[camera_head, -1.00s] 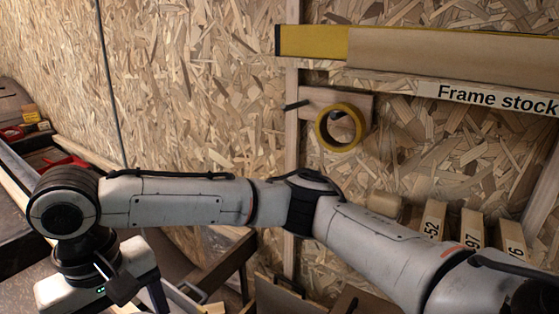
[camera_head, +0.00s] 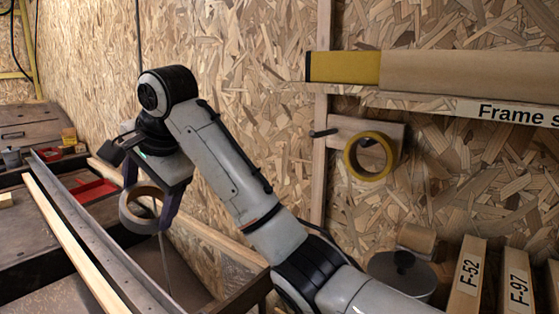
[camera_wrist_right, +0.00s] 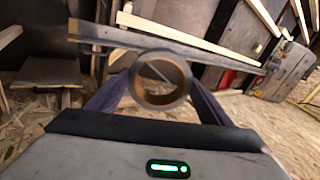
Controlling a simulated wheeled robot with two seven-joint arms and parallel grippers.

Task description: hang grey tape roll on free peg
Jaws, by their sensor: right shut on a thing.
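The grey tape roll (camera_head: 126,214), with a brown inner core, is held between the purple-grey fingers of my right gripper (camera_head: 150,200), well left of the peg board. In the right wrist view the roll (camera_wrist_right: 159,54) sits between both fingers with its hole facing the camera. The free peg (camera_head: 323,133) is a short dark peg at the left end of a wooden board (camera_head: 396,133) on the wall. A yellow tape roll (camera_head: 352,168) hangs on the peg to its right. My left gripper is not in view.
A shelf labelled Frame stock (camera_head: 440,98) with a long yellow-ended piece runs above the pegs. Labelled wooden blocks (camera_head: 468,275) and a dark round-topped object (camera_head: 402,270) stand below. A metal rail (camera_head: 85,215) and a workbench lie at the left.

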